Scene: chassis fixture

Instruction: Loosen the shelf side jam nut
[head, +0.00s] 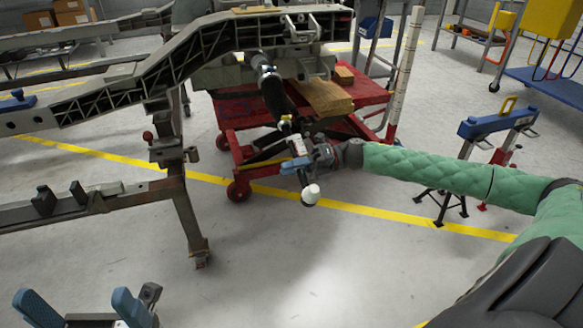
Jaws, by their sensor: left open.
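A dark rod (272,88) hangs at a slant from the chassis frame (200,45) in the head view. Its lower part passes into small light and blue parts beside my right gripper (296,158). A white rounded end (310,195) shows just below that gripper. The jam nut is too small to make out there. My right gripper is at the lower part of the rod; whether its fingers are closed on it I cannot tell. My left gripper (80,303) is at the bottom left, its two blue fingers spread apart and empty, well away from the rod.
A red cart (372,97) with a wooden block (322,96) stands behind the rod. A frame leg (183,200) stands at left. A blue-topped stand (497,121) is at right. A white pole (405,70) rises behind my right arm. The floor in front is clear.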

